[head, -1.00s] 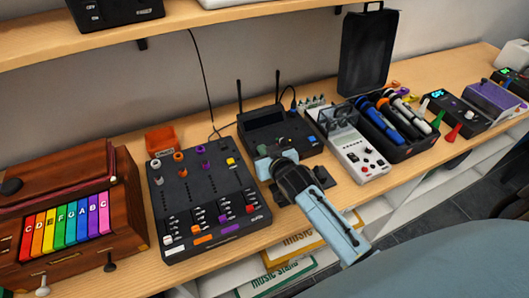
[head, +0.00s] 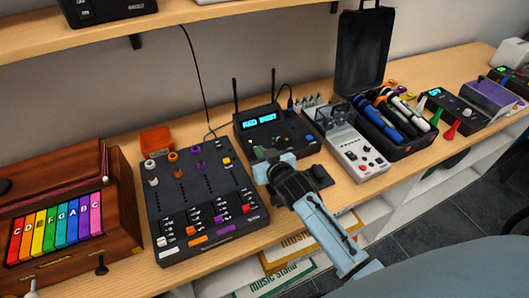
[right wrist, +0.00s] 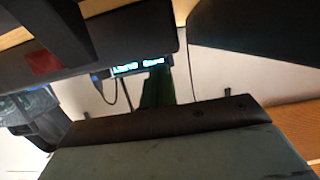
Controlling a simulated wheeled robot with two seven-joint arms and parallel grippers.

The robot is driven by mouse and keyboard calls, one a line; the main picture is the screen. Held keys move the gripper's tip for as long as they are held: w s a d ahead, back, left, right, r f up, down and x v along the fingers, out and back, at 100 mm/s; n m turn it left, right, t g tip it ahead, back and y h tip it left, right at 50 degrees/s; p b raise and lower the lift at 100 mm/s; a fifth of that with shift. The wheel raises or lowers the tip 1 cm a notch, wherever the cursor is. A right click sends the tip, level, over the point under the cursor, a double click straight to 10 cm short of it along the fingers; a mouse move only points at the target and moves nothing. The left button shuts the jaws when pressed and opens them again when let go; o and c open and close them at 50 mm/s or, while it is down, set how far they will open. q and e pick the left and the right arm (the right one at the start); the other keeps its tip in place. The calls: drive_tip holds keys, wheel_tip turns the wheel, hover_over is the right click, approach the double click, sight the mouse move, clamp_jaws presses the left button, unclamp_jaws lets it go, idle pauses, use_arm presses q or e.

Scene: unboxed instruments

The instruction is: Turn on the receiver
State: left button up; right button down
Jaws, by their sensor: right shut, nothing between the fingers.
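The receiver (head: 264,121) is a black box with two upright antennas, standing at the back of the wooden bench. Its front display is lit with cyan text, and small coloured buttons sit on its sloped front. In the right wrist view, a lit cyan display (right wrist: 138,66) shows beyond the gripper. My right gripper (head: 268,166) is shut and empty, just in front of the receiver's front edge. It hides part of that front edge, and I cannot tell whether it touches. My left gripper is not in view.
A black mixer (head: 200,205) stands close on the left, with an orange box (head: 156,141) behind it. A white device (head: 352,152) and an open black case with microphones (head: 415,150) stand on the right. A wooden shelf (head: 200,22) hangs above.

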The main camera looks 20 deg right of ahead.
drive_tip(key=shift+r+p, duration=0.25)
drive_tip(key=shift+p, duration=0.35)
drive_tip(key=r+p, duration=0.3)
drive_tip(key=shift+s+r, duration=0.3)
drive_tip(key=f+v, duration=0.1)
drive_tip(key=v, duration=0.8)
drive_tip(key=shift+s, duration=0.6)
drive_tip(key=shift+f, duration=0.2)
